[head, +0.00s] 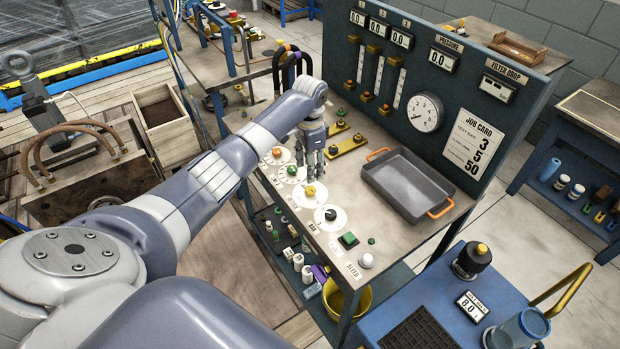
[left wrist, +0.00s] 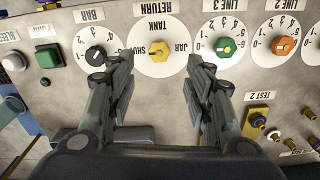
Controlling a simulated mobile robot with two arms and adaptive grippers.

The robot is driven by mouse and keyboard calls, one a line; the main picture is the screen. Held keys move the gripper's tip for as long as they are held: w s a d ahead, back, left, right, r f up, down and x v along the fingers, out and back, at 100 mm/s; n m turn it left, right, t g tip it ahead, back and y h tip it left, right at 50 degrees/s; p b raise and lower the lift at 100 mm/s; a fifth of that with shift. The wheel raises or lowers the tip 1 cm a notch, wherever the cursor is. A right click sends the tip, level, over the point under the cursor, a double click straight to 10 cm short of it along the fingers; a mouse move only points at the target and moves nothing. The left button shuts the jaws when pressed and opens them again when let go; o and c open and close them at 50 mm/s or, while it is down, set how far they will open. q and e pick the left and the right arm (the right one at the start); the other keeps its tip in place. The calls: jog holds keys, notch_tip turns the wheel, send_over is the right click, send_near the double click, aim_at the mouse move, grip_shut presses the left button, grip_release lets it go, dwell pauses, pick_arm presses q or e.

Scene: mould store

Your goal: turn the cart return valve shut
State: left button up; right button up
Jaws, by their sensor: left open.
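The return valve is a yellow knob (left wrist: 158,50) on a round white dial (left wrist: 145,69) marked SHUT, JAR and TANK, upside down in the left wrist view. In the head view the yellow knob (head: 310,191) sits on the bench top, in the row of dials. I cannot tell surely which mark its pointer faces. My left gripper (head: 311,172) is open and points down just behind the knob. In the left wrist view its two fingers (left wrist: 160,85) are spread, below and to either side of the knob, with nothing between them. My right gripper is not in view.
A black BAR knob (left wrist: 95,56), a green LINE 3 knob (left wrist: 225,47) and an orange LINE 2 knob (left wrist: 284,45) flank the valve. A grey tray (head: 408,181) with orange handles stands right of the gripper. The gauge panel (head: 465,95) rises behind the bench.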

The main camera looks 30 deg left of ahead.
pick_arm(q)
jog(key=shift+r, duration=1.75)
